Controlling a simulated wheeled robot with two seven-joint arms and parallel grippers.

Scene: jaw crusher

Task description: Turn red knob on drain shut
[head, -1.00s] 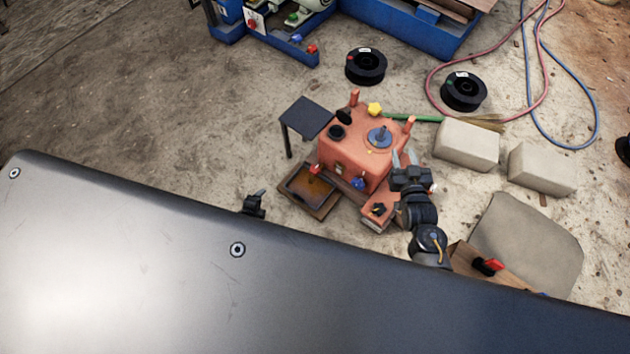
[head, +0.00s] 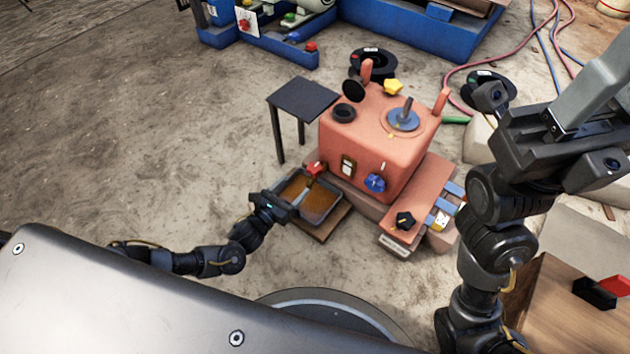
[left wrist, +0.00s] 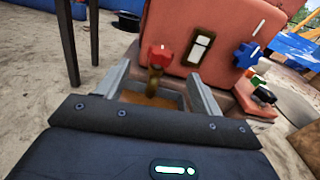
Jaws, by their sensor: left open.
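The red knob (head: 315,168) sits on the drain at the lower front left corner of the orange machine (head: 375,140), above a tray of brown liquid (head: 337,203). My left gripper (head: 303,192) is open just in front of the drain. In the left wrist view, the red knob (left wrist: 160,54) stands on a brownish drain stem (left wrist: 154,82), between and slightly beyond the two open fingers (left wrist: 160,83). I see no contact with the knob. My right gripper (head: 565,115) is raised at the right, well away from the knob; its jaw opening is unclear.
A small dark table (head: 303,100) stands left of the machine. A blue knob (head: 375,183) and a black knob (head: 404,220) are right of the drain. A wooden box (head: 565,305) stands at the lower right. The concrete floor at left is clear.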

